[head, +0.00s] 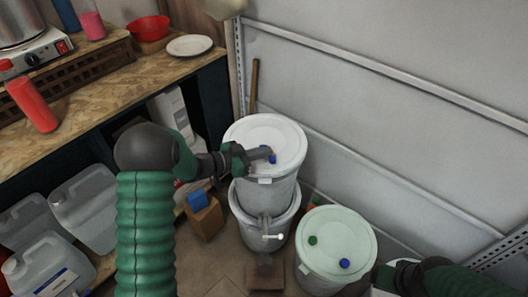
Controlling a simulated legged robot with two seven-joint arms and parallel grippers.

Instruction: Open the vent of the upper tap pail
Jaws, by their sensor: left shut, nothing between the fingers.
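The upper tap pail (268,190) is white and stands stacked on a lower white pail (245,225). Its lid (285,135) carries a small blue vent cap (272,158) near the middle. My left gripper (268,153) is shut with nothing held, its fingertips over the lid right at the blue cap and partly hiding it. I cannot tell if they touch it. A tap with a white handle (272,237) shows at the front of the stack. My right gripper (384,279) is at the bottom right edge, mostly cut off, its fingers unclear.
Another white pail (335,245) with green and blue caps on its lid stands to the right. A cardboard box (206,220) and several jugs (85,205) are at the left, below a wooden worktop (100,95). A grey wall (400,120) rises behind the pails.

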